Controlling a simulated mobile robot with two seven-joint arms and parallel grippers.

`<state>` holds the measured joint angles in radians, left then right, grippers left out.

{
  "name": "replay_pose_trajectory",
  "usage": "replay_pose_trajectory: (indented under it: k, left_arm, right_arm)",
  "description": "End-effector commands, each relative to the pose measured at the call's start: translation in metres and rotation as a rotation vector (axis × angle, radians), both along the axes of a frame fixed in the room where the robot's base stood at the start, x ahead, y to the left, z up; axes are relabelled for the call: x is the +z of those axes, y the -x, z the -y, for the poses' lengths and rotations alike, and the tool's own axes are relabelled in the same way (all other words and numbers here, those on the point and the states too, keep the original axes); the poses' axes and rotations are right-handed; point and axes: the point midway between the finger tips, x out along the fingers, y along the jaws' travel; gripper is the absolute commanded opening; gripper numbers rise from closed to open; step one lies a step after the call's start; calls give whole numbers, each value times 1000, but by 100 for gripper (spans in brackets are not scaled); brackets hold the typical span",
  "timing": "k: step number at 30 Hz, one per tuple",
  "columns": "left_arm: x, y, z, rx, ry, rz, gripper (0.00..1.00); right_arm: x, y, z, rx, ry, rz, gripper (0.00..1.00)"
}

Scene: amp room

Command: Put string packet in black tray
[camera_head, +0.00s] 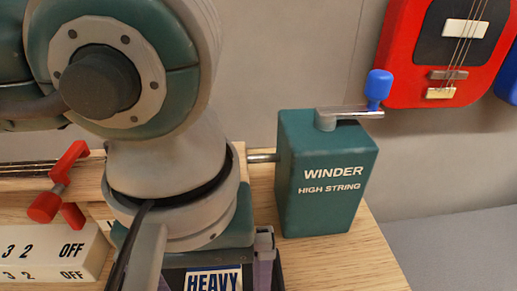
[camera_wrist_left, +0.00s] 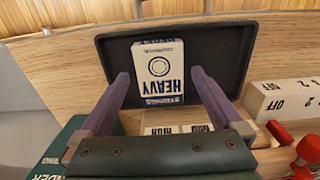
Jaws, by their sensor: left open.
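The string packet (camera_wrist_left: 158,68), white and blue with "HEAVY" and "STRINGS" printed on it, lies flat inside the black tray (camera_wrist_left: 232,58) in the left wrist view. In the head view only part of the packet (camera_head: 213,281) shows at the bottom edge, below my arm. My left gripper (camera_wrist_left: 160,80) is open. Its two purple fingers stand apart, one on each side of the packet, with visible gaps; nothing is gripped. In the head view my left arm hides most of the tray and gripper. My right gripper is not in view.
A green winder box (camera_head: 325,185) labelled "HIGH STRING" with a blue-knobbed crank stands right of the tray. A white switch block (camera_head: 55,255) and a red clamp (camera_head: 60,190) sit left. A red guitar (camera_head: 445,50) hangs behind.

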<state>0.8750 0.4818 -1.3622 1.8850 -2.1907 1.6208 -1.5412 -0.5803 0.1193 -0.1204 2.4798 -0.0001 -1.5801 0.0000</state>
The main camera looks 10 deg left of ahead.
Motion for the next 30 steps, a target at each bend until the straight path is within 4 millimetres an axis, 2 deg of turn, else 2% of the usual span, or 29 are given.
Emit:
replay_pose_trajectory:
  k: [1, 6, 13, 18, 30]
  left_arm:
    - [16, -1, 0, 0, 0, 3, 100]
    - [58, -1, 0, -1, 0, 4, 100]
    - [100, -1, 0, 0, 0, 4, 100]
    - [113, -1, 0, 1, 0, 2, 100]
    - [113, 0, 0, 0, 0, 1, 100]
  right_arm:
    - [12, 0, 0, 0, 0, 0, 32]
    - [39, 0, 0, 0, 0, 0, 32]
    - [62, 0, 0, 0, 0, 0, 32]
    - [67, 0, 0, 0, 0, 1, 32]
    - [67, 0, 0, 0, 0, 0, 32]
